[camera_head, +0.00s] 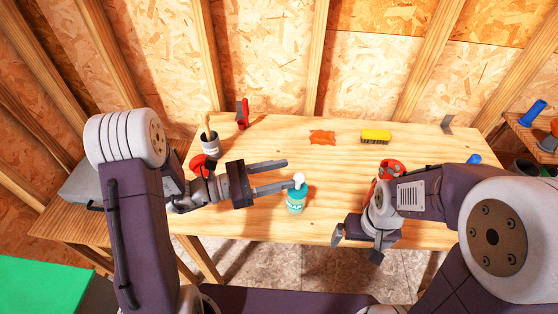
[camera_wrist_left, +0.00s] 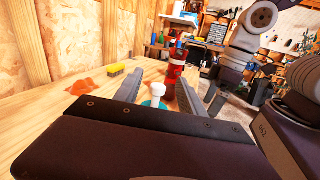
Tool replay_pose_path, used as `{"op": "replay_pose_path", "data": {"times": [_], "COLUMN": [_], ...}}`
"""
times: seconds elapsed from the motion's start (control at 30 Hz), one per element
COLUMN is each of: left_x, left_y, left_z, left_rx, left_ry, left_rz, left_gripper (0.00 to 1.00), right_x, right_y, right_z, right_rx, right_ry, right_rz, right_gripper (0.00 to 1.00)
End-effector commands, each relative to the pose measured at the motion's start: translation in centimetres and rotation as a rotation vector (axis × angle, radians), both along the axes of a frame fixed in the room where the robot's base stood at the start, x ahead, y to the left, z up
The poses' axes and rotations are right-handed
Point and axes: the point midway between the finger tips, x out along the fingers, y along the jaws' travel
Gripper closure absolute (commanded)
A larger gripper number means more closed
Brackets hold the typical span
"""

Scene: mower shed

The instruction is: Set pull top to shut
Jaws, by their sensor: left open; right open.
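A teal bottle (camera_head: 296,203) with a white pull top (camera_head: 299,179) stands upright near the front edge of the workbench. In the left wrist view the white pull top (camera_wrist_left: 158,90) shows between the two fingers, with a bit of the teal bottle (camera_wrist_left: 153,104) below it. My left gripper (camera_head: 290,174) is open, its fingers pointing right at about the height of the top. One finger looks close to the top; I cannot tell whether it touches. My right gripper (camera_head: 356,247) is open and empty at the bench's front edge, right of the bottle.
A red object (camera_head: 391,167) stands behind my right arm. The bench's middle is clear.

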Motion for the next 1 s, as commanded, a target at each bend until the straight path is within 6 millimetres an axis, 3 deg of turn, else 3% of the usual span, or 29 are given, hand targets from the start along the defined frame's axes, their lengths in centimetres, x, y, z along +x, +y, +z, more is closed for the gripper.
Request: {"op": "replay_pose_path", "data": {"times": [0.03,0.1,0.27,0.37,0.7,1.0], "left_x": [0.2,0.4,0.5,0.8,3.3,3.9], "left_y": [0.8,1.6,1.9,1.0,-5.2,-6.4], "left_z": [-2.2,-3.5,-3.5,-3.5,-3.4,-3.4], "left_rx": [-0.01,-0.019,-0.018,-0.018,-0.017,-0.017], "left_ry": [0.037,0.07,0.073,0.072,0.073,0.072], "left_rz": [0.024,0.047,0.059,0.055,0.053,0.057], "left_gripper": [0.53,0.53,0.53,0.53,0.53,0.53], "right_x": [0.0,-0.1,-0.1,-0.1,0.0,0.0], "right_y": [0.0,0.0,-0.1,0.0,0.0,0.0], "right_z": [-1.0,-1.4,-1.2,-1.2,-0.9,-0.9], "right_rx": [0.0,0.0,0.0,0.0,0.0,0.0], "right_ry": [0.0,0.0,0.0,0.0,0.0,0.0], "right_rz": [0.0,0.0,-0.001,-0.001,0.0,0.0], "right_gripper": [0.0,0.0,0.0,0.0,0.0,0.0]}}
